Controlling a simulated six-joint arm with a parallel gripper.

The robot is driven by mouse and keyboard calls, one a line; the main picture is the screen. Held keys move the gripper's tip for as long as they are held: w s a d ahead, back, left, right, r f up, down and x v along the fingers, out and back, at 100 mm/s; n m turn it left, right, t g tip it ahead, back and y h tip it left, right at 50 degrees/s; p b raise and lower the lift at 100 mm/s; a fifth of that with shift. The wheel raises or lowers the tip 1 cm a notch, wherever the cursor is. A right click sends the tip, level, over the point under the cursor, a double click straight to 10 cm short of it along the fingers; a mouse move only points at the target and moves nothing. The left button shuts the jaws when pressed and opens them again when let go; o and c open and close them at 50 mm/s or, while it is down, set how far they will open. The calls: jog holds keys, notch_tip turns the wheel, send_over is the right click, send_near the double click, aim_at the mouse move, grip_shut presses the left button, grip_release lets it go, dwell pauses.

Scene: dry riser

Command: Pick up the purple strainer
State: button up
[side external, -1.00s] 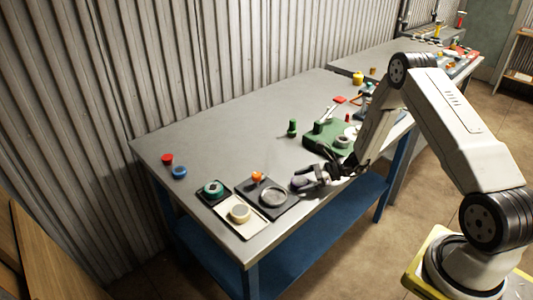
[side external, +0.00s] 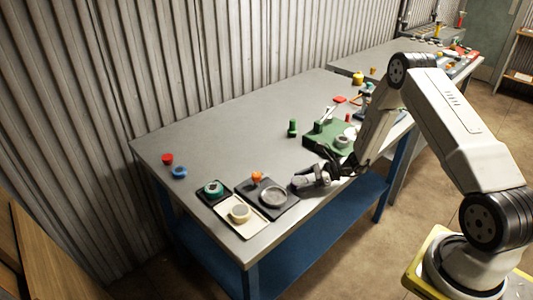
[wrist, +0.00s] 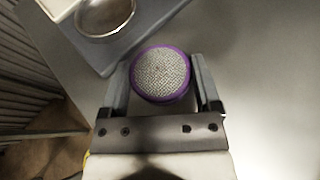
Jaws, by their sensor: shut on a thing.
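The purple strainer (wrist: 160,74) is a round mesh disc with a purple rim, seen face-on in the wrist view. My gripper (wrist: 161,85) is shut on it, with one finger on each side of the rim. In the side external view my gripper (side external: 303,181) is low over the front edge of the grey table, just right of a dark tray. The strainer is small and hard to make out there. I cannot tell whether it touches the table.
The dark tray (side external: 289,206) carries a round grey dish (side external: 272,196) and an orange piece (side external: 257,176). A cream tray (side external: 247,231) and a green ring (side external: 213,188) are further left. A green fixture (side external: 318,141) stands behind my gripper. The middle of the table is clear.

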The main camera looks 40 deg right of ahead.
jog(key=shift+r, duration=0.15)
jog(key=shift+r, duration=0.8)
jog(key=s+a+r, duration=0.2)
jog(key=s+r, duration=0.9)
jog(key=s, duration=0.2)
jog(key=shift+s+a, duration=0.35)
jog(key=shift+s, duration=0.05)
